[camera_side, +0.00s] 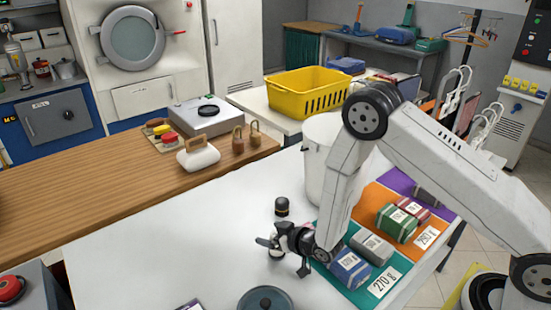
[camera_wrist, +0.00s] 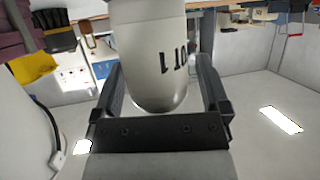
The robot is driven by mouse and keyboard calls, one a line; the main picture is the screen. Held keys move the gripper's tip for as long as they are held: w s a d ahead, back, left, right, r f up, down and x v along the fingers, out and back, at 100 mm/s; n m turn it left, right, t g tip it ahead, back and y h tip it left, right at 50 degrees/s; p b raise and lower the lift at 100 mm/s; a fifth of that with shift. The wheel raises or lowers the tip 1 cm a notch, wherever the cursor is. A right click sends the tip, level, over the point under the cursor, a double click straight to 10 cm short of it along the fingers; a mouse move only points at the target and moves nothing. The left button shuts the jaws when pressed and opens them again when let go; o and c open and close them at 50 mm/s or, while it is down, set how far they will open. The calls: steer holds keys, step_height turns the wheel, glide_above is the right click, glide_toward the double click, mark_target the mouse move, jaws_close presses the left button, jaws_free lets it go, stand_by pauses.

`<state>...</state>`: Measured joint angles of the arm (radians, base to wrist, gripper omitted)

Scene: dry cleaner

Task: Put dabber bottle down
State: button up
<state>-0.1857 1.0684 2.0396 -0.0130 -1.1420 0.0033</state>
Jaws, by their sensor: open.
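The dabber bottle (camera_wrist: 150,60), pale grey with dark printed marks, is between the two dark fingers of my gripper (camera_wrist: 162,78) in the wrist view. The fingers are spread, one on each side of it. In the side view my gripper (camera_side: 281,252) is low over the white table, and a small pale part of the bottle (camera_side: 276,253) shows between the fingers. It seems to stand on the table, but the fingers hide most of it, and I cannot tell whether either finger touches it.
A small dark cylinder (camera_side: 282,207) stands just behind my gripper. A white bin (camera_side: 319,150) is farther back. Coloured mats with boxes (camera_side: 350,268) lie to the right. A dark round lid (camera_side: 265,300) is at the front. The white table (camera_side: 170,245) is clear to the left.

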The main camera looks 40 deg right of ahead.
steer(key=v, duration=1.2)
steer(key=shift+w+r, duration=0.1)
stand_by(0.6)
steer(key=s+d+r+m+g+h, duration=0.2)
steer(key=s+d+r+g, duration=0.5)
steer(key=s+r+g, duration=0.2)
steer(key=shift+s+r+g+h, duration=0.3)
steer(key=shift+s+r+g, duration=0.1)
steer(key=shift+r+g, duration=0.5)
